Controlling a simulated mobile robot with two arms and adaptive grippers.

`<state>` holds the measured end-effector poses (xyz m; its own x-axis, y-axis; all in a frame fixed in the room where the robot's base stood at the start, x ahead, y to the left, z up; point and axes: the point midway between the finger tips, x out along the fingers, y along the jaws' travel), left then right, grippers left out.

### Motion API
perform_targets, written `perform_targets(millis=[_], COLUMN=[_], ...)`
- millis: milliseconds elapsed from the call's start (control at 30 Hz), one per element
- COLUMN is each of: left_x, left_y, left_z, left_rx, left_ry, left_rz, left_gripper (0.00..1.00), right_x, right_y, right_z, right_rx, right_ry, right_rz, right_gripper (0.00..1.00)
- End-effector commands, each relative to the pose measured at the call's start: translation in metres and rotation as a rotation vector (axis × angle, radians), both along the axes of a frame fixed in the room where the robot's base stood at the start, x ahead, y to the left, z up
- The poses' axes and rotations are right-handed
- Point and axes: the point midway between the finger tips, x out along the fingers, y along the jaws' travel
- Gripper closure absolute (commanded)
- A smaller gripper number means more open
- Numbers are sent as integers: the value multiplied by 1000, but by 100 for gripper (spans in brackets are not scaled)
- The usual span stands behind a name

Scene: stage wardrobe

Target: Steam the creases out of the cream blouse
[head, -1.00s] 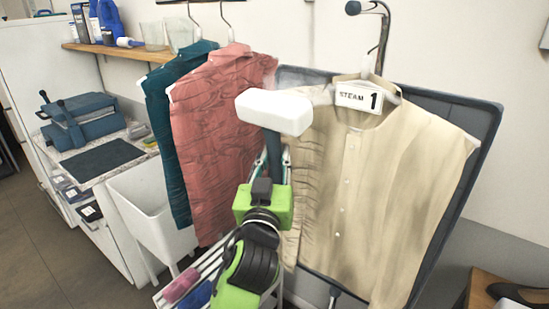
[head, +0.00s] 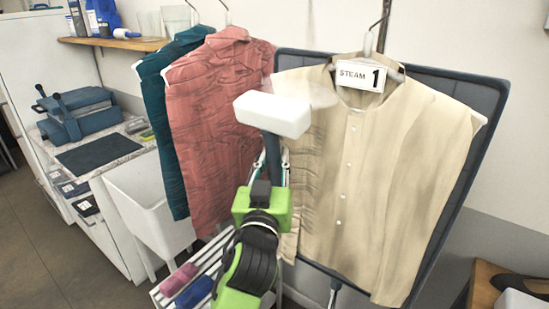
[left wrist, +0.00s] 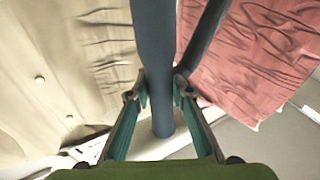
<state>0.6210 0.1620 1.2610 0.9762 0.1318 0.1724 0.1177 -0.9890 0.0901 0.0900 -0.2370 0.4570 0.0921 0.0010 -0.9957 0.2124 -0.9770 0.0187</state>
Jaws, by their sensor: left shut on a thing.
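My left gripper (head: 272,165) is shut on the blue-grey handle of a steamer with a white head (head: 272,115). The head is at the blouse's upper left edge; whether it touches the cloth is unclear. Faint steam shows right of it. In the left wrist view, the fingers (left wrist: 160,92) close around the handle (left wrist: 158,50), with creased cream cloth (left wrist: 100,45) to the left. My right gripper is not in view.
A wrinkled pink shirt (head: 215,130) and a teal garment (head: 165,150) hang close to the left. A white basin (head: 150,210) and a slatted rack (head: 165,290) stand below. A wooden table (head: 485,285) with dark shoes is at the lower right.

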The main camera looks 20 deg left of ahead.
Motion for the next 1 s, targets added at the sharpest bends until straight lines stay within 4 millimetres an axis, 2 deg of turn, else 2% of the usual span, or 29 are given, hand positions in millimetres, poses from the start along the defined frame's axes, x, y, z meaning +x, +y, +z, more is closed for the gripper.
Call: perform_targets(millis=[267,1000], left_x=[0,0], left_y=[0,0], left_z=[-6,-46], left_rx=[0,0], left_ry=[-4,-4], left_rz=[-1,-1], left_gripper=[100,100], right_x=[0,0], right_y=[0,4], right_z=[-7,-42], right_rx=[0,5], right_ry=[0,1], right_rz=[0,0], right_gripper=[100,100])
